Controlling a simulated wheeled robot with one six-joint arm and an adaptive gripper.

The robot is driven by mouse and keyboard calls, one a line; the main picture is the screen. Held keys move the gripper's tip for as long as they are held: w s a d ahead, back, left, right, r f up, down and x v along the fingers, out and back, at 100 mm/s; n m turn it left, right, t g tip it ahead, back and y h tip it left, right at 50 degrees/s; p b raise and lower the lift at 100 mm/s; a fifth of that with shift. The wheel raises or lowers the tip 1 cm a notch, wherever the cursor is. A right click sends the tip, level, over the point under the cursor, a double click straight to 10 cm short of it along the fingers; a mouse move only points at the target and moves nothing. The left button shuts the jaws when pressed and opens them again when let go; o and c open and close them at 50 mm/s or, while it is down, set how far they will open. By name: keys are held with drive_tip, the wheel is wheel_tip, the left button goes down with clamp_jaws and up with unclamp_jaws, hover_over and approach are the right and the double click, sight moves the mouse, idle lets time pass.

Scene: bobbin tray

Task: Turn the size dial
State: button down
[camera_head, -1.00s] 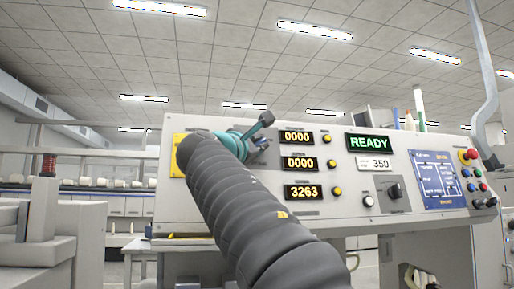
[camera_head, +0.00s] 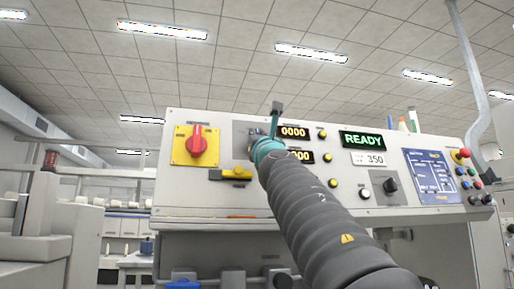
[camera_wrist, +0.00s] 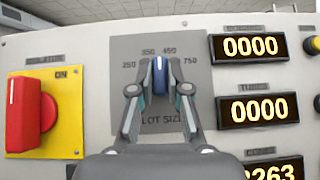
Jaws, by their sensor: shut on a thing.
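The size dial (camera_wrist: 160,66) has a dark blue knob with a pale pointer line. It sits on a grey plate (camera_wrist: 190,52) marked 250, 350, 450 and 750, with LOT SIZE below. My gripper (camera_wrist: 160,90) is shut on the knob, one fingertip on each side. The pointer line stands nearly upright, between the 350 and 450 marks. In the head view the grey plate (camera_head: 241,130) shows in part. My arm hides the knob there.
A red rotary switch (camera_head: 198,145) on a yellow plate is left of the dial. Number displays (camera_wrist: 251,47) are close on its right. A READY display (camera_head: 363,140) and a 350 label (camera_head: 375,159) are further right. A black knob (camera_head: 391,185) is below them.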

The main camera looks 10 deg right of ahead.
drive_tip(key=n+y, duration=0.4)
drive_tip(key=shift+d+n+g+y+b, duration=0.2)
drive_tip(key=shift+n+g+y+b, duration=0.1)
drive_tip(key=shift+n+b, duration=0.1)
drive_tip(key=shift+n+g+y, duration=0.5)
drive_tip(key=shift+n+y, duration=1.2)
drive_tip(key=shift+n, duration=0.2)
drive_tip(key=c, duration=1.1)
unclamp_jaws()
drive_tip(key=shift+c, duration=0.2)
drive_tip(key=shift+s, duration=0.1)
drive_tip(key=v, duration=1.1)
drive_tip(key=shift+s+f, duration=0.2)
drive_tip(key=shift+s, duration=0.15)
drive_tip(key=shift+d, duration=0.1)
